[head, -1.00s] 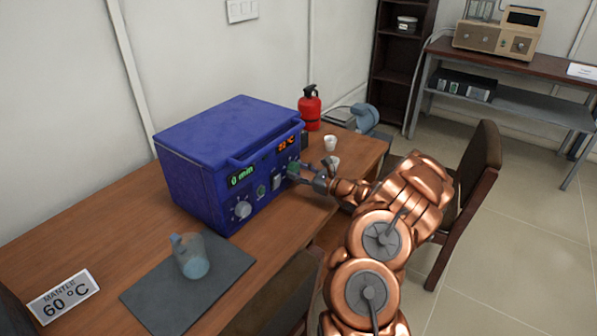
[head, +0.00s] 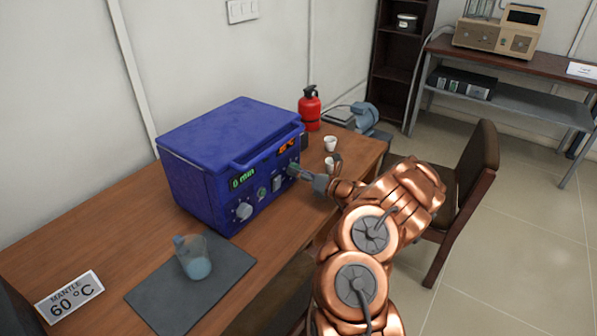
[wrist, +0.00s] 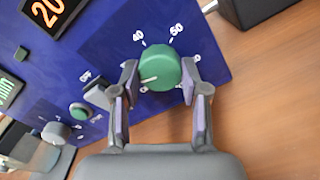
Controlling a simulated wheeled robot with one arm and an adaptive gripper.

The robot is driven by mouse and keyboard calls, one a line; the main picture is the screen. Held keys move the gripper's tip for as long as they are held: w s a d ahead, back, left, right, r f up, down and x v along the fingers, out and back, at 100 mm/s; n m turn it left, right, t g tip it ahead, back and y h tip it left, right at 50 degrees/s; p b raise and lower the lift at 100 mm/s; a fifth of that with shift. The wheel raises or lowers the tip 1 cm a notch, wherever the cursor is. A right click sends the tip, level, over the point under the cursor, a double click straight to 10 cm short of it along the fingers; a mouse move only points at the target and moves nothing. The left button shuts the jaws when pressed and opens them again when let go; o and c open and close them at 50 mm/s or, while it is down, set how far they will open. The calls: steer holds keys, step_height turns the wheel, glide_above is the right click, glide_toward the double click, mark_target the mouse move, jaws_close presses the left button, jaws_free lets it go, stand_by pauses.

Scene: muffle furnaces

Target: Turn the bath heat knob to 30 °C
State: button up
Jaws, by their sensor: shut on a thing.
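The blue bath unit (head: 215,190) stands on the wooden table. Its green heat knob (wrist: 161,69) is on the front panel, below the orange temperature display (wrist: 50,12), which reads "20" in the cut-off wrist view. The knob's white pointer line aims to the left and slightly down in the wrist view. The marks 40 and 50 show above the knob; other marks are partly hidden by the fingers. My gripper (wrist: 160,80) is shut on the knob, one finger on each side. In the head view my gripper (head: 304,174) reaches the panel's right end.
A grey knob (wrist: 56,132), a small green button (wrist: 80,112) and a switch (wrist: 97,94) sit beside the knob. White cups (head: 330,143) and a red extinguisher (head: 309,108) stand behind my gripper. A glass jug (head: 194,258) stands on a dark mat (head: 150,296) at the front.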

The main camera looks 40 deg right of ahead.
steer(key=shift+m, duration=1.5)
steer(key=o, duration=1.1)
steer(key=shift+o, duration=0.2)
steer(key=v, duration=1.2)
steer(key=shift+a, duration=0.1)
